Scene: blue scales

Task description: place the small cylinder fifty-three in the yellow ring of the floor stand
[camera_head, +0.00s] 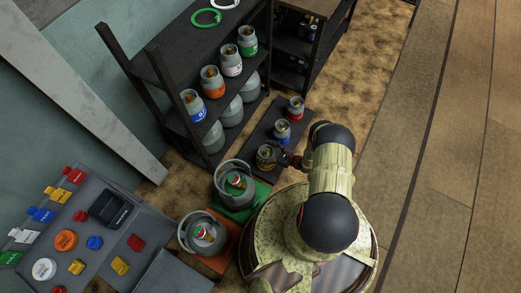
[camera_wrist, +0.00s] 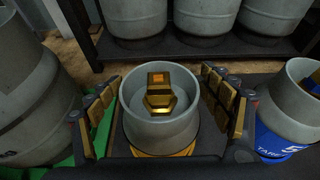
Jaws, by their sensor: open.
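A small grey cylinder (camera_head: 266,156) with a brass valve stands upright at the near end of the dark floor stand (camera_head: 262,129). In the wrist view the same cylinder (camera_wrist: 160,128) shows yellow at its foot; I cannot tell whether that is its own band or the yellow ring. No number is readable on it. My gripper (camera_head: 287,159) is open at this cylinder. In the wrist view its fingers (camera_wrist: 160,84) stand on either side of the cylinder, and I cannot tell whether they touch it.
A blue-marked cylinder (camera_head: 282,131) and a red-marked one (camera_head: 295,107) stand farther along the stand. Large cylinders stand on green (camera_head: 257,198) and orange (camera_head: 225,261) scales at left. A dark shelf (camera_head: 160,112) with several cylinders rises behind. Open floor (camera_head: 375,60) lies right.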

